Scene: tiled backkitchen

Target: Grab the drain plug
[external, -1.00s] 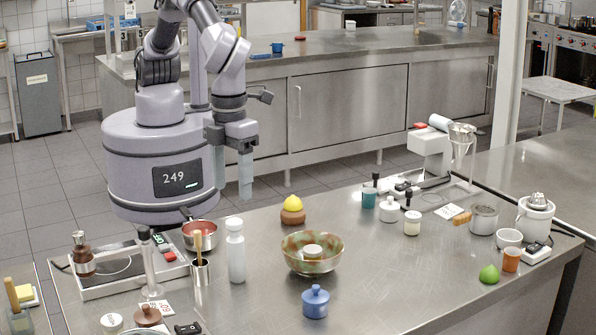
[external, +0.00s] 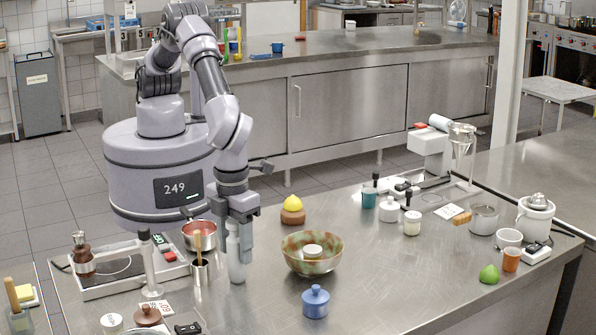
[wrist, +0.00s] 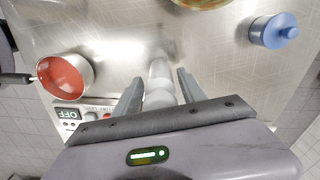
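I cannot pick out a drain plug for certain. A pale, slim bottle-shaped object (external: 237,270) stands upright on the steel counter, left of the bowl. My gripper (external: 239,250) is lowered over it and hides its upper part in the external view. In the wrist view the pale object (wrist: 160,70) lies between the two fingers of my gripper (wrist: 160,77), with a gap on each side. The gripper is open. A small round beige piece (external: 312,251) sits inside the patterned bowl (external: 305,267).
A red-filled pan (external: 200,236) and a cup with a wooden handle (external: 200,273) stand close on the left. A blue lidded pot (external: 315,302) is to the front right, a yellow-topped brown jar (external: 292,211) behind.

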